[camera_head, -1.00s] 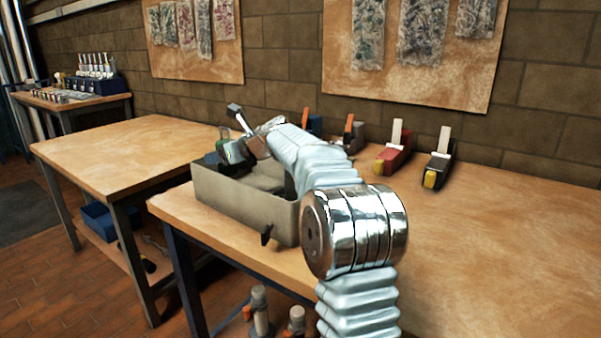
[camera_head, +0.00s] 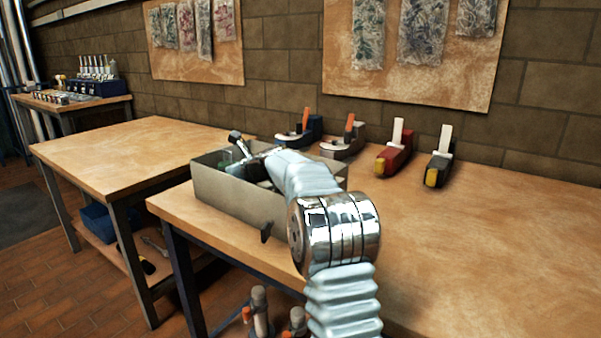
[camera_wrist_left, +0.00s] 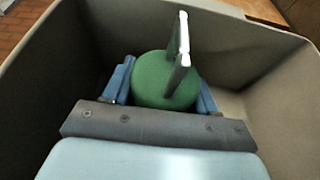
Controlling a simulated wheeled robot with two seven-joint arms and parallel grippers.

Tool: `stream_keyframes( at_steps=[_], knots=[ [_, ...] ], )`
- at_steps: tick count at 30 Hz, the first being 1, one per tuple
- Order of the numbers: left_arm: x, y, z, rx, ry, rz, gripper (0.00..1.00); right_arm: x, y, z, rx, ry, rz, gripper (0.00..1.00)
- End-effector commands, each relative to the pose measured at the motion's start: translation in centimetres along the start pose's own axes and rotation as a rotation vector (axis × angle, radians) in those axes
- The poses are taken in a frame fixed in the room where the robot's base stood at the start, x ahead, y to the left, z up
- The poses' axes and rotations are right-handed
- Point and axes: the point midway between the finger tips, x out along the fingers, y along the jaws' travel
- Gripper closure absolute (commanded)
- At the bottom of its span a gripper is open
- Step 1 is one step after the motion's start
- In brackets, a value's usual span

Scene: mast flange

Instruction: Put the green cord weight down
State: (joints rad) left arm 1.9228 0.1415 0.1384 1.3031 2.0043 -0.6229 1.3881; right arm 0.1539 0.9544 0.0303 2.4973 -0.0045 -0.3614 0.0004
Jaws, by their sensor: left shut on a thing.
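The green cord weight (camera_wrist_left: 158,82) is a rounded green body with a pale upright tab on it. My left gripper (camera_wrist_left: 166,88) is shut on it, one blue finger on each side. Both are inside the grey bin (camera_wrist_left: 255,75), down between its walls. In the head view the bin (camera_head: 232,200) stands on the near left corner of the wooden bench, and a little of the green weight (camera_head: 227,157) shows above its rim. My arm hides part of the bin. Whether the weight touches the bin floor cannot be told. My right gripper is not in view.
The bench's right side is clear.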

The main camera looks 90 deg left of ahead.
Motion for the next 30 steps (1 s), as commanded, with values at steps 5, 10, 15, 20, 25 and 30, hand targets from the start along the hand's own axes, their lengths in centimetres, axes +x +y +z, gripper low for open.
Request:
stream_keyframes(
  at_steps=[5, 10, 15, 20, 25, 30],
  knots=[
    [0.0, 0.0, -0.1, 0.000, 0.001, 0.000, 0.21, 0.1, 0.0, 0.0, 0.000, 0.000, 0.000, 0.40],
    [0.0, 0.0, -0.1, 0.001, 0.001, 0.000, 0.17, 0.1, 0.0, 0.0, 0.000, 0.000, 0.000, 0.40],
    [-0.1, 0.0, 0.2, 0.000, 0.000, 0.000, 0.17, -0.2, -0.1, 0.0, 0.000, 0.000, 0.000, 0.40],
    [-2.1, -0.2, 0.1, 0.001, -0.001, -0.004, 0.17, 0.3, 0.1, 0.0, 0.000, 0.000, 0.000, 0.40],
    [-6.1, -0.1, 0.0, 0.000, -0.001, -0.004, 0.17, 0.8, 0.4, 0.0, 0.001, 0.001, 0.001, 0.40],
    [-9.7, -0.1, 0.0, 0.000, -0.001, -0.003, 0.17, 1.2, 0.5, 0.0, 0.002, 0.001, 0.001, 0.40]
  ],
)
